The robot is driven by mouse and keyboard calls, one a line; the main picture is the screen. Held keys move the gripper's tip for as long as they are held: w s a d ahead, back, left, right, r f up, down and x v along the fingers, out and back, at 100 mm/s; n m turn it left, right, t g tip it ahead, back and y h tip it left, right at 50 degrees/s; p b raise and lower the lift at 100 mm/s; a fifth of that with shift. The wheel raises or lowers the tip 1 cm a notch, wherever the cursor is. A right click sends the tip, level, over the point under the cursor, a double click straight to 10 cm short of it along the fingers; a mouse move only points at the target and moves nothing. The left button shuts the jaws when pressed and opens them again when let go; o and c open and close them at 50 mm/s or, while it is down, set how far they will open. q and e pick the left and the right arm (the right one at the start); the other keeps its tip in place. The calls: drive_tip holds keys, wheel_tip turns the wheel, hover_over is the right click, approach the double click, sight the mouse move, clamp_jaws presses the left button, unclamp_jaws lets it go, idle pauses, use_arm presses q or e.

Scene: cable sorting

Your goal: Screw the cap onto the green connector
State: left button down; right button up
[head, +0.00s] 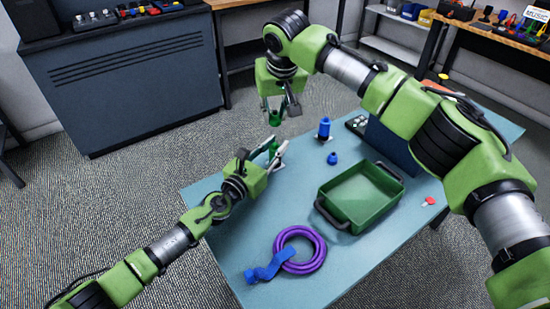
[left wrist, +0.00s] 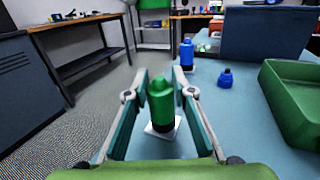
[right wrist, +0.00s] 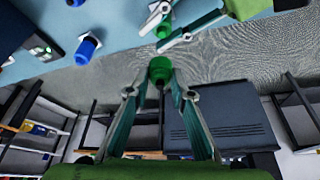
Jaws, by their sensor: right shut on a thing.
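The green connector (left wrist: 160,92) stands upright on a small white base (left wrist: 162,129) in the left wrist view. In the head view it shows (head: 273,147) near the table's far left edge. My left gripper (left wrist: 160,82) is open, with one finger on each side of the connector and gaps visible between. My right gripper (head: 281,112) is shut on the green cap (head: 274,119), holding it in the air above the connector, apart from it. In the right wrist view the cap (right wrist: 160,70) sits between the fingertips, with the connector (right wrist: 163,29) beyond.
A blue connector (head: 324,130) stands to the right, with a blue cap (head: 332,158) near it. A green tray (head: 345,218) stands mid-table. A purple cable coil (head: 322,248) and blue strap (head: 268,269) lie in front. A dark case (head: 390,147) stands at the back right.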

hover_over(276, 145)
drive_tip(key=shift+w+a+f, duration=0.1)
drive_tip(key=shift+f, duration=1.15)
drive_tip(key=shift+w+a+f, duration=0.1)
drive_tip(key=shift+f, duration=1.15)
drive_tip(key=shift+f, duration=0.9)
drive_tip(key=shift+f, duration=0.35)
drive_tip(key=shift+s+d+f, duration=0.15)
drive_tip(key=shift+d+f, duration=0.1)
drive_tip(key=shift+f, duration=0.4)
drive_tip(key=shift+r, duration=0.5)
drive_tip(key=shift+d+f, duration=0.1)
drive_tip(key=shift+f, duration=0.5)
drive_tip(key=shift+r, duration=0.45)
idle(0.9)
idle(0.4)
